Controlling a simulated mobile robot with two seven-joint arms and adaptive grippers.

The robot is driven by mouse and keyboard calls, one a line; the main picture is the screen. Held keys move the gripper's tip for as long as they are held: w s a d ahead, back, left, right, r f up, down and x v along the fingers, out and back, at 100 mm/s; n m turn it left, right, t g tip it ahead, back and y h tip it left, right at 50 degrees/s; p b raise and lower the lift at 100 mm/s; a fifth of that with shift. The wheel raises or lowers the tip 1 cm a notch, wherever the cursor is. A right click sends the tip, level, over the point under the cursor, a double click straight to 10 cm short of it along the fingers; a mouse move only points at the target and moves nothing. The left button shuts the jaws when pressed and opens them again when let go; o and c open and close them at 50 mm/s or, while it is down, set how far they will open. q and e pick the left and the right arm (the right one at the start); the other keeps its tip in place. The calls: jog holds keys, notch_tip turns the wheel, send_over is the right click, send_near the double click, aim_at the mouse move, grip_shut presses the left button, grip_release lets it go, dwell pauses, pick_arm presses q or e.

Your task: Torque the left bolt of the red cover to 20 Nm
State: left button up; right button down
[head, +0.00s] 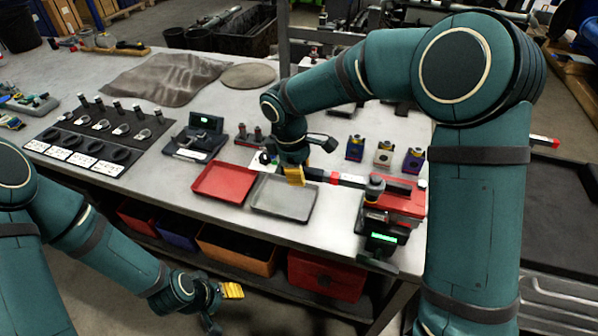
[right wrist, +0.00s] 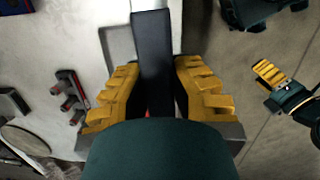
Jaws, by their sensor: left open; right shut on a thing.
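The red cover (head: 408,205) sits on a dark fixture at the right end of the table, partly hidden by my right arm. My right gripper (head: 295,176) is shut on the dark handle of a torque wrench (head: 345,180), which has a red band. The handle lies between the yellow fingers in the right wrist view (right wrist: 152,60). The wrench reaches right, its round head (head: 375,186) over the cover's left part. The left bolt is hidden there; I cannot tell if the socket is seated. My left gripper (head: 231,291) is open and empty, low before the table.
A lit green display (head: 383,238) is below the cover. A red tray (head: 224,183) and a grey tray (head: 284,215) lie left of it. Small coloured blocks (head: 384,153) stand behind the wrench. Bins (head: 235,250) sit under the table's front edge.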

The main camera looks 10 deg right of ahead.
jog(key=shift+w+d, duration=0.2)
jog(key=shift+w, duration=0.2)
jog(key=shift+m, duration=0.3)
jog(key=shift+w+d+p, duration=0.25)
jog(key=shift+w+p, duration=0.05)
jog(key=shift+w, duration=0.1)
jog(key=shift+d+r+m, duration=0.1)
jog(key=shift+m, duration=0.2)
jog(key=shift+w+d, duration=0.2)
jog(key=shift+w, duration=0.15)
jog(key=shift+w+d+m, duration=0.1)
jog(key=shift+m, duration=0.2)
jog(key=shift+w+d+p, duration=0.2)
jog(key=shift+w+p, duration=0.05)
jog(key=shift+p, duration=0.1)
jog(key=shift+w+d+m, duration=0.1)
jog(key=shift+m, duration=0.2)
jog(key=shift+w+d, duration=0.2)
jog(key=shift+w, duration=0.05)
